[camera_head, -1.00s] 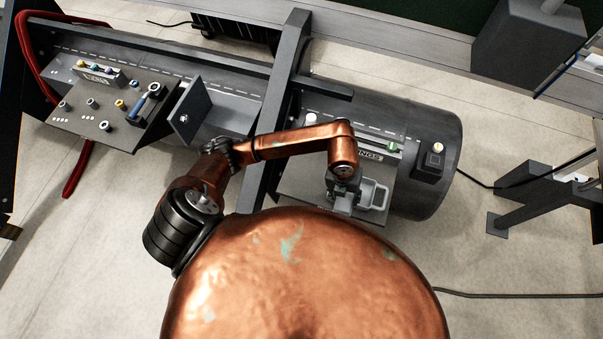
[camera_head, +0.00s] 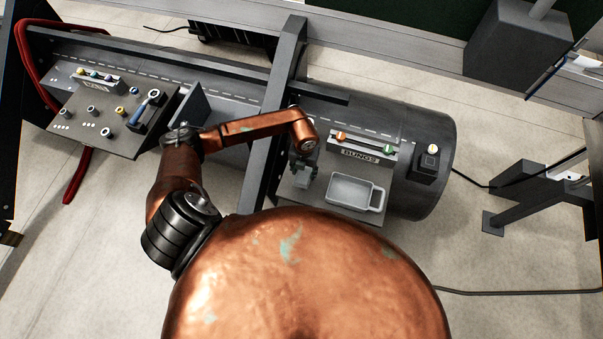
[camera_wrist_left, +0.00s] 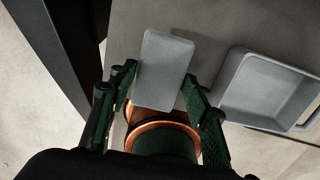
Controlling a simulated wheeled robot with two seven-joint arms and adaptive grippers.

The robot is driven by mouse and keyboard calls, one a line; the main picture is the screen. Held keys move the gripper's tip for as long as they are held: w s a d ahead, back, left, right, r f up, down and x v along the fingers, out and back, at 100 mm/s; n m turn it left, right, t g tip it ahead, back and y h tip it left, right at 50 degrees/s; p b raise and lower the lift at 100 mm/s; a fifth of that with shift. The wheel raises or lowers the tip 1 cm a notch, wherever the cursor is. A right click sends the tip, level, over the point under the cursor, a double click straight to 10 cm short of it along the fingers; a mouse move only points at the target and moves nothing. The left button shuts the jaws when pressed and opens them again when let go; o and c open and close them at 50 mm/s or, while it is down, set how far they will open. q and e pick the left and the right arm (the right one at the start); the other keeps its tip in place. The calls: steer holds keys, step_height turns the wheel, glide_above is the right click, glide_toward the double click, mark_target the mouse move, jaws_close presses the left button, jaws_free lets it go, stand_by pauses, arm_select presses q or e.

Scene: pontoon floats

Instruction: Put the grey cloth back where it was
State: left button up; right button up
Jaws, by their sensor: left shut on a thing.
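The grey cloth (camera_wrist_left: 163,68) shows in the left wrist view as a pale, block-like folded piece between the two fingers. My left gripper (camera_wrist_left: 160,82) is shut on it. In the head view, my left gripper (camera_head: 302,170) hangs over the left part of the grey plate on the dark drum, left of the grey tray. The cloth is small and mostly hidden by the gripper there. I cannot tell whether it touches the plate. My right gripper is not in view.
The open grey tray (camera_head: 354,191) with a handle looks empty. Behind it stands a labelled rail (camera_head: 362,150) with orange and green knobs. A dark upright beam (camera_head: 277,120) is close on the left. A switch box (camera_head: 430,163) is at right.

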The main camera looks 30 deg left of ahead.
mark_target(302, 174)
arm_select(q)
steer(key=shift+w+a+f, duration=0.25)
steer(key=shift+a+f, duration=0.15)
steer(key=shift+f, duration=0.15)
steer(key=shift+w+a+f, duration=0.1)
steer(key=shift+a+f, duration=0.05)
steer(key=shift+f, duration=0.8)
steer(key=shift+w+a+f, duration=0.1)
steer(key=shift+a+f, duration=0.05)
steer(key=shift+f, duration=0.8)
steer(key=o, duration=1)
steer(key=shift+o, duration=0.2)
step_height(302, 174, up, 12)
steer(key=shift+s, duration=0.1)
